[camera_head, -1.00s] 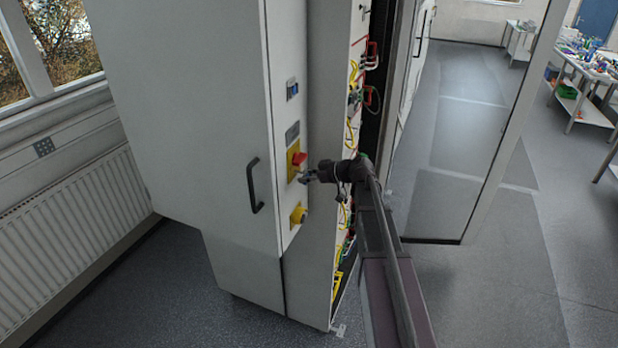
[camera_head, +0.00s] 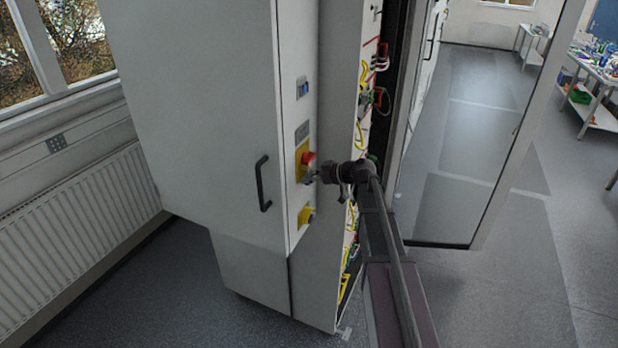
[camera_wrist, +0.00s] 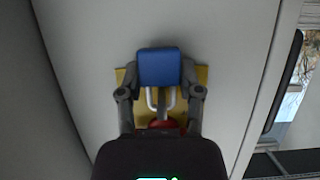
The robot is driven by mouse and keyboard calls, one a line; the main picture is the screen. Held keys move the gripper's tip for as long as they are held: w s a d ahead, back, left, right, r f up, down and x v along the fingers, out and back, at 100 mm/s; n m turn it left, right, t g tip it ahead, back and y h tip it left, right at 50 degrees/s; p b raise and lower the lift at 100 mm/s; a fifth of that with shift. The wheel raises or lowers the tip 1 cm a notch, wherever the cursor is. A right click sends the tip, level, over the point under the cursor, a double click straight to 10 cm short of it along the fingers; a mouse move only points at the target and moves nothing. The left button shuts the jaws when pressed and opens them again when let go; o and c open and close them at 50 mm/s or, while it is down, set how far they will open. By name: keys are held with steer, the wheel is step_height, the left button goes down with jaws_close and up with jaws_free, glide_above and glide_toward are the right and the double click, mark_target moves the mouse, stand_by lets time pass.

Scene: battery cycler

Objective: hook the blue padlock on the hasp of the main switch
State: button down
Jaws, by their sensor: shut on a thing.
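The blue padlock (camera_wrist: 159,67) shows in the wrist view between the two fingers of my gripper (camera_wrist: 160,75), which is shut on its body. Its pale shackle (camera_wrist: 172,99) points down the picture toward the red knob. The main switch has a red knob (camera_head: 309,160) on a yellow plate (camera_head: 301,163) on the cabinet's narrow face. In the wrist view the red knob (camera_wrist: 160,126) is partly hidden behind my wrist. My gripper (camera_head: 315,175) is right at the switch in the head view. The hasp is not clear, and I cannot tell whether the shackle is through it.
Open wiring with cables (camera_head: 361,100) is to the right, beside a glass door (camera_head: 465,130).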

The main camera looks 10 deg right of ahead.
stand_by(0.4)
steer(key=shift+c, duration=0.9)
jaws_free()
steer(key=shift+w+a, duration=0.1)
steer(key=shift+f, duration=0.1)
